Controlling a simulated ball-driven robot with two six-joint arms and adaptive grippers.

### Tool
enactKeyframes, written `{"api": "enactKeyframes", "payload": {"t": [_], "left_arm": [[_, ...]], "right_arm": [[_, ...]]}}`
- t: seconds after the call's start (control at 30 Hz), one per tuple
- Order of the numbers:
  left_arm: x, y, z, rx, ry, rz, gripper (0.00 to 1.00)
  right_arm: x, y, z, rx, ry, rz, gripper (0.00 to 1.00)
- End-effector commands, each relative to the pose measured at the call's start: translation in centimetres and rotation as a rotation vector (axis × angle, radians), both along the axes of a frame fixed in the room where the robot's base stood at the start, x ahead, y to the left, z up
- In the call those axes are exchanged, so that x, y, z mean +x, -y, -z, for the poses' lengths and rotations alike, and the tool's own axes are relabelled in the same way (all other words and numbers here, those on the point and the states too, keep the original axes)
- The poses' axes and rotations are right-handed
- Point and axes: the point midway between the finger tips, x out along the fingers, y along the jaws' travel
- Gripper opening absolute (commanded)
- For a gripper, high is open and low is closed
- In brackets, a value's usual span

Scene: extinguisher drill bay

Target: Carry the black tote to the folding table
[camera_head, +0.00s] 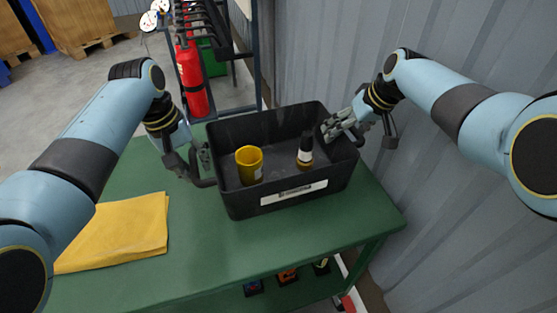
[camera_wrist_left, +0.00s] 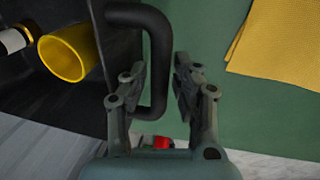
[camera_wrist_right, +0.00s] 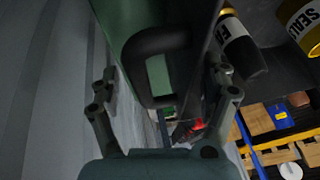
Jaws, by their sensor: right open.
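The black tote (camera_head: 272,199) stands upright on a green-topped bench (camera_head: 205,255), with a white label on its front. My left gripper (camera_head: 199,158) is at the tote's left handle. In the left wrist view, its open fingers (camera_wrist_left: 158,68) lie either side of the black handle bar (camera_wrist_left: 158,75), with gaps visible. My right gripper (camera_head: 333,130) is at the right end. In the right wrist view, its wide-open fingers (camera_wrist_right: 160,75) straddle the other handle (camera_wrist_right: 143,50). I cannot identify a folding table.
A yellow cloth (camera_head: 120,233) lies on the bench to the left. A grey corrugated wall (camera_head: 325,50) rises close behind and right. A rack with a red extinguisher (camera_head: 192,80) stands behind the bench. Pallets with boxes (camera_head: 80,22) are far left; open floor lies between.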

Motion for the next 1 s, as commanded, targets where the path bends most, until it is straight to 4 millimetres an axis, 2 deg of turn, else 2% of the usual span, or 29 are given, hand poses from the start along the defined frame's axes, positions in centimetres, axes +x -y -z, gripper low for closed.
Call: {"api": "enactKeyframes", "payload": {"t": [0.3, 0.5, 0.9, 1.0], "left_arm": [[0.03, 0.01, 0.06, 0.000, 0.001, 0.000, 0.27], [0.01, 0.01, 0.06, 0.000, 0.000, 0.000, 0.01], [0.01, -0.02, 0.03, 0.001, 0.000, 0.000, 0.00], [0.03, -0.03, 0.01, 0.001, 0.000, 0.000, 0.00]], "right_arm": [[0.01, -0.03, 0.10, 0.000, 0.000, 0.000, 0.80], [0.00, -0.03, 0.09, 0.000, 0.000, 0.000, 0.54], [0.00, -0.02, 0.08, 0.000, 0.000, -0.001, 0.01], [0.00, -0.01, 0.09, -0.001, 0.001, -0.001, 0.00]]}}
